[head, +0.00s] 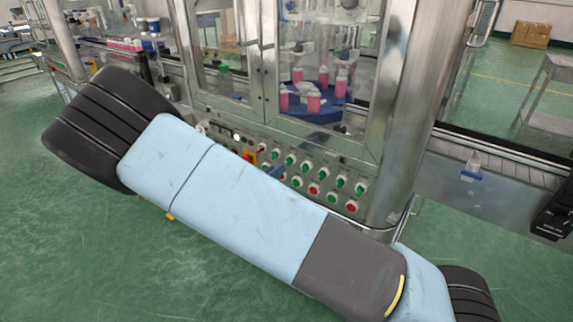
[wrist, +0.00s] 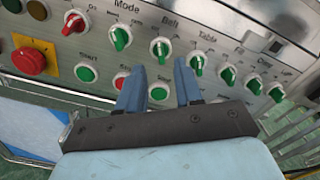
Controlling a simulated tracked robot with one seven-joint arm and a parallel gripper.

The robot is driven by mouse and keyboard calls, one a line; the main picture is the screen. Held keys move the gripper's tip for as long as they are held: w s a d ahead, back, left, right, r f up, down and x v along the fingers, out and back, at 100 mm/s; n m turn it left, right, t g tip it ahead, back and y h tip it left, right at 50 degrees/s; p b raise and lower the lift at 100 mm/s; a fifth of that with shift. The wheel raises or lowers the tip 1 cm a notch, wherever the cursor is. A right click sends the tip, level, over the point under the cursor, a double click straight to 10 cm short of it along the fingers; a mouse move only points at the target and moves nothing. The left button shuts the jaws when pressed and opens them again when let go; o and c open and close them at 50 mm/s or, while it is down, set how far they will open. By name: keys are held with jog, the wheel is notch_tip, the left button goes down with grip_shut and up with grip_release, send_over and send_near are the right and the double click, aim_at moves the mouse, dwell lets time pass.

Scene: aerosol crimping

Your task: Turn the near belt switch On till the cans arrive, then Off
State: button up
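In the wrist view, the switch panel shows a row of green knobs. The knob (wrist: 160,48) under the label that looks like "Belt" is at the upper middle. Its pointer is close to upright; its On or Off setting is too small to read. My gripper (wrist: 160,65) has two blue fingers, apart and empty, below and to either side of this knob; I cannot tell whether they touch it. In the head view, a blue fingertip shows in front of the panel, beyond my arm. Pink cans (head: 314,102) stand inside the machine on a blue round table (head: 318,116).
A red emergency button (wrist: 29,61) on a yellow plate is at the panel's left. Another green knob (wrist: 119,38) and a green push button (wrist: 158,91) sit close to the fingers. Steel posts and glass doors (head: 315,60) stand above the panel. More pink items (head: 124,44) are at upper left.

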aim_at(286, 162)
jog(key=shift+x, duration=2.9)
jog(key=shift+c, duration=0.4)
grip_shut()
